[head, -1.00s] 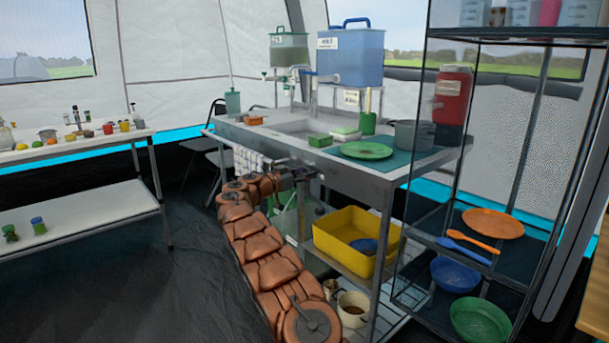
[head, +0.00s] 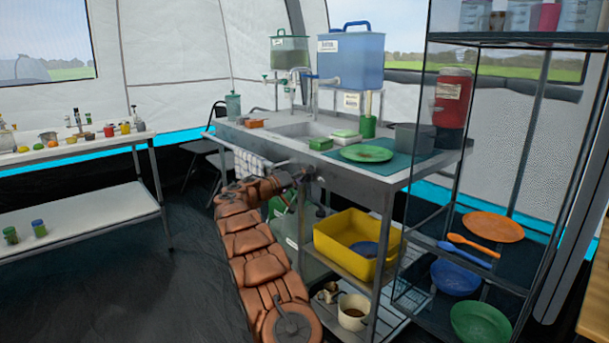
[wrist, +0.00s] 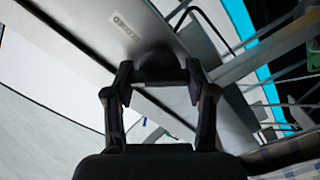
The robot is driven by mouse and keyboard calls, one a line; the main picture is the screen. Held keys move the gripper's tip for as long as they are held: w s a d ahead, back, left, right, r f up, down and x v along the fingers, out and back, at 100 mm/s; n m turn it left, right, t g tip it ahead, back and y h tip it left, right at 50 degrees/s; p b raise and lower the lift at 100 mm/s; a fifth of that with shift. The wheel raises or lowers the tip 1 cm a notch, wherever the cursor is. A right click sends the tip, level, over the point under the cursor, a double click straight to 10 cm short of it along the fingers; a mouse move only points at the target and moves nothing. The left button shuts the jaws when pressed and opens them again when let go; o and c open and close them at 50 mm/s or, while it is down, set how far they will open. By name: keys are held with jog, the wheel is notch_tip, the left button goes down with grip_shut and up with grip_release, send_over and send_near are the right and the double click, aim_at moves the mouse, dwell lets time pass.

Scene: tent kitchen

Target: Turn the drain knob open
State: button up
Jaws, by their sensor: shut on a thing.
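The drain knob (wrist: 158,64) is a dark rounded piece on the front of the metal sink unit (head: 370,182). In the wrist view it sits between my fingertips, beside a small label plate (wrist: 127,26) on the metal panel. My gripper (wrist: 159,76) is shut on the knob, one finger on each side. In the head view my gripper (head: 304,173) is small and dark at the sink's front edge, and the knob is too small there to tell its angle. My arm reaches up to it from below.
A yellow tub (head: 345,262) stands on the shelf under the sink, right of my arm. A checked towel (head: 250,163) hangs left of my gripper. A glass-sided rack (head: 405,250) stands at the right. The floor at the left is clear.

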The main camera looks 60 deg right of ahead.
jog(key=n+p, duration=0.2)
jog(key=n, duration=0.2)
jog(key=shift+n+p, duration=0.3)
jog(key=shift+p, duration=0.1)
jog(key=shift+f+n+p, duration=0.1)
jog(key=shift+n+p, duration=1.05)
jog(key=shift+n, duration=0.35)
jog(key=shift+f, duration=0.1)
jog(key=o, duration=1.2)
jog(key=shift+c, duration=0.2)
jog(key=shift+w, duration=0.1)
jog(key=v, duration=1.2)
